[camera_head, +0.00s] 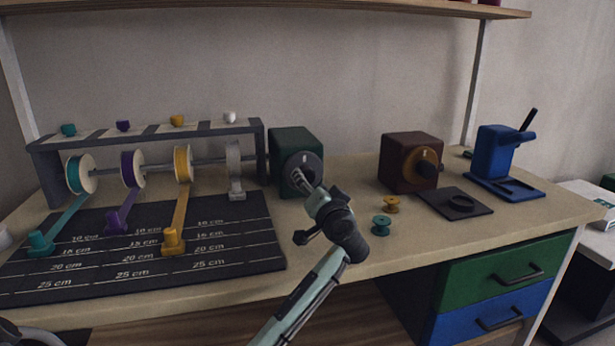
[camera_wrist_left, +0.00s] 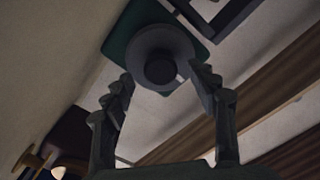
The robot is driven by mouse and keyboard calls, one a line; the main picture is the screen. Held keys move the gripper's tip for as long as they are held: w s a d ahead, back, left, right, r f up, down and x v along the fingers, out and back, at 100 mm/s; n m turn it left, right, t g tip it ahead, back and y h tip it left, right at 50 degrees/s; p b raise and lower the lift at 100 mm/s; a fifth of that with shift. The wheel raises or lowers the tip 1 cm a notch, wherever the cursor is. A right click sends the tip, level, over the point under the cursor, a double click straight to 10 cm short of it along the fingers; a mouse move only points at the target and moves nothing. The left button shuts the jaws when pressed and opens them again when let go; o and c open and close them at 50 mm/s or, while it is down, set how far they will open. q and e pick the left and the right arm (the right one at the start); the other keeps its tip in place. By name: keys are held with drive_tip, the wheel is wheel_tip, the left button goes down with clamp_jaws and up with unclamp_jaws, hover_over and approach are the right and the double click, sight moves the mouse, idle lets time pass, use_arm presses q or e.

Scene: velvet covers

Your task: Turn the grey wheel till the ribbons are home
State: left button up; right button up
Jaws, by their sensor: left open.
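The grey wheel (camera_head: 303,165) is on the front of a green box (camera_head: 287,144), with a dark hub in the left wrist view (camera_wrist_left: 160,68). My left gripper (camera_head: 312,188) is at the wheel, its dark fingers (camera_wrist_left: 165,88) apart on either side of the hub; contact cannot be told. Teal (camera_head: 66,218), purple (camera_head: 123,210) and yellow (camera_head: 180,212) ribbons run from their spools onto a marked dark mat (camera_head: 250,258), each with a coloured end tab. The grey spool (camera_head: 233,157) has its tab (camera_head: 236,190) close below it. My right gripper is out of view.
A brown box with an orange dial (camera_head: 424,160), a dark plate (camera_head: 470,205) and a blue press (camera_head: 497,150) stand to the right. Small yellow (camera_head: 391,204) and teal (camera_head: 381,225) spools lie beside my left arm. A shelf (camera_head: 270,8) hangs above.

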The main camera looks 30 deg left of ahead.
sight(307, 178)
use_arm(q)
drive_tip(key=shift+x, duration=1.6)
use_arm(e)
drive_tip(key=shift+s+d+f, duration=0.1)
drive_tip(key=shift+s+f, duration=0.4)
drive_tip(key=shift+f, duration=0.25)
use_arm(q)
drive_tip(key=shift+c, duration=0.6)
drive_tip(key=shift+s, duration=0.1)
drive_tip(key=c, duration=1)
drive_tip(key=shift+c, duration=0.2)
